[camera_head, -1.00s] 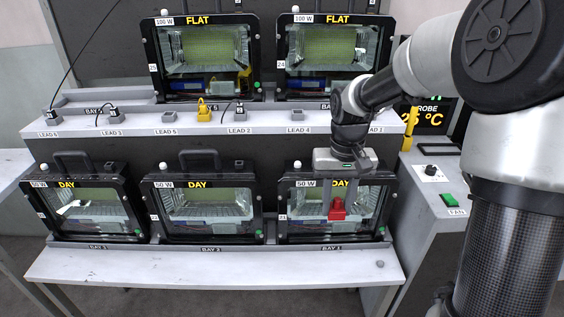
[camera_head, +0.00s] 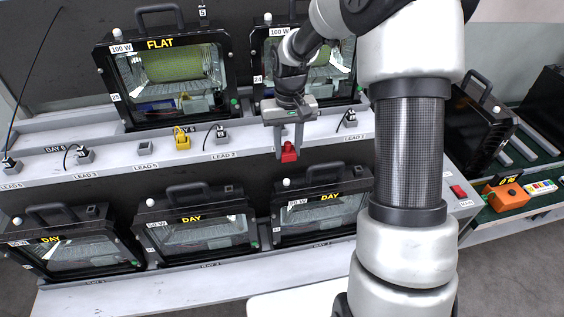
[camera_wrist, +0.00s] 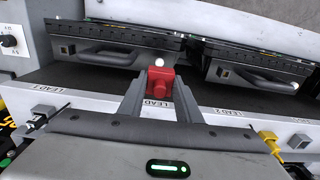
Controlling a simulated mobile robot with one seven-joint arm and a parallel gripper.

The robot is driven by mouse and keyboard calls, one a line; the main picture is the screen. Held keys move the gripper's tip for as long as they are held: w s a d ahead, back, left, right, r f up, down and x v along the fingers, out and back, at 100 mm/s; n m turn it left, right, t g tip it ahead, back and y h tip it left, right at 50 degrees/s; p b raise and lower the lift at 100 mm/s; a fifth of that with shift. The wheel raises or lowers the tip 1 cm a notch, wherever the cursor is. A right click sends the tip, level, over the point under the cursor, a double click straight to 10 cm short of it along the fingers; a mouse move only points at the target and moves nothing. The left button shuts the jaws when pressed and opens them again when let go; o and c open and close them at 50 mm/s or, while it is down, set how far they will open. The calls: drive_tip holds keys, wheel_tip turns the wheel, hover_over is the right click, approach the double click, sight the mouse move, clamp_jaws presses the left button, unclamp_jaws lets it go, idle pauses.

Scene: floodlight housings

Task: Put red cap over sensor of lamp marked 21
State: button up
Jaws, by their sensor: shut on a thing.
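My gripper (camera_head: 290,153) is shut on the red cap (camera_head: 289,151). It holds the cap in the air above the lower right DAY lamp (camera_head: 322,225), in front of the lead shelf. That lamp has a small white dome (camera_head: 286,183) at its top left; the cap is apart from it, higher in the head view. In the wrist view the red cap (camera_wrist: 159,82) sits between the fingers, with the white dome (camera_wrist: 159,62) just beyond it. The number tag on this lamp's left edge is too small to read surely.
Two more DAY lamps (camera_head: 195,230) (camera_head: 75,245) stand to the left in the lower row. Two larger lamps (camera_head: 170,75) stand on the upper level. The lead shelf (camera_head: 110,162) carries several sockets and a yellow plug (camera_head: 182,140). An orange box (camera_head: 507,196) lies far right.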

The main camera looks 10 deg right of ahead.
sight(287, 180)
drive_tip(key=shift+w+f, duration=0.25)
drive_tip(key=shift+w, duration=0.05)
wheel_tip(287, 180, down, 9)
drive_tip(key=shift+s+r+p, duration=0.1)
drive_tip(key=shift+s+p, duration=0.05)
drive_tip(key=shift+p, duration=0.15)
drive_tip(key=shift+f, duration=0.3)
drive_tip(key=shift+f+b, duration=0.6)
drive_tip(key=o, duration=1)
